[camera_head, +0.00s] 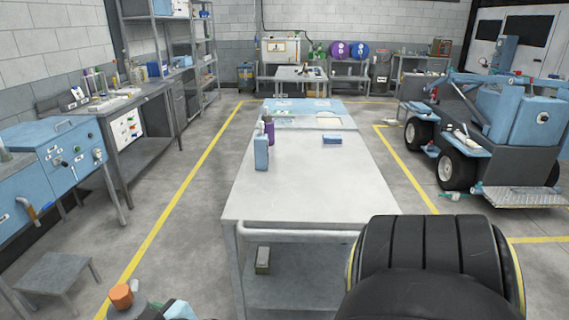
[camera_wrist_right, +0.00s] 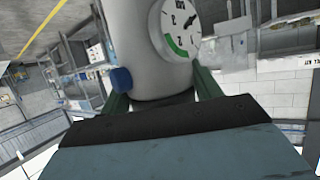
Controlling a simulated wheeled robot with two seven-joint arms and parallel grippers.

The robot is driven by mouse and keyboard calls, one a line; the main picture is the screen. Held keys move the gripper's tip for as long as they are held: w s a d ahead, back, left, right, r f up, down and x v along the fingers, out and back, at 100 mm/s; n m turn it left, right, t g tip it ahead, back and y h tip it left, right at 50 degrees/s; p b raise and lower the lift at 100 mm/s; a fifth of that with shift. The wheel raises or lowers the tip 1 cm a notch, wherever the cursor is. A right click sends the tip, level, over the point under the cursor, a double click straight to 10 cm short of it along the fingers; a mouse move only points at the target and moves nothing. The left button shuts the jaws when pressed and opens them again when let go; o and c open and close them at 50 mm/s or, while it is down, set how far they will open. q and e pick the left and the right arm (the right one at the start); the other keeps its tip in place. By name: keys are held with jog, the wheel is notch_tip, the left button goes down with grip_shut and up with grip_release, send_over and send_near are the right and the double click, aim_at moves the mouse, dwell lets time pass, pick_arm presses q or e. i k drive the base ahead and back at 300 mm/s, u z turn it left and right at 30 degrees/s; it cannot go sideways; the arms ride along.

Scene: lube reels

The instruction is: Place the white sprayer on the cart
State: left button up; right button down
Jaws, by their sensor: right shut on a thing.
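The white sprayer (camera_wrist_right: 150,50) fills the upper middle of the right wrist view. It is a white cylinder with a round dial gauge and a blue knob on its side. My right gripper (camera_wrist_right: 161,86) is shut on it, with a greenish finger at each side. The cart (camera_head: 310,192) is in the middle of the head view, with a flat grey top, a tubular handle at its near end and a lower shelf. My left gripper is in neither view.
A blue bottle (camera_head: 261,152), a purple bottle (camera_head: 269,131) and a small blue box (camera_head: 332,139) stand on the cart's far half. Its near half is clear. Workbenches line the left; a blue wheeled vehicle (camera_head: 530,110) stands at the right.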

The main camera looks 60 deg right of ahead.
aim_at(266, 194)
jog(key=z, duration=1.7)
jog(key=i, duration=1.5)
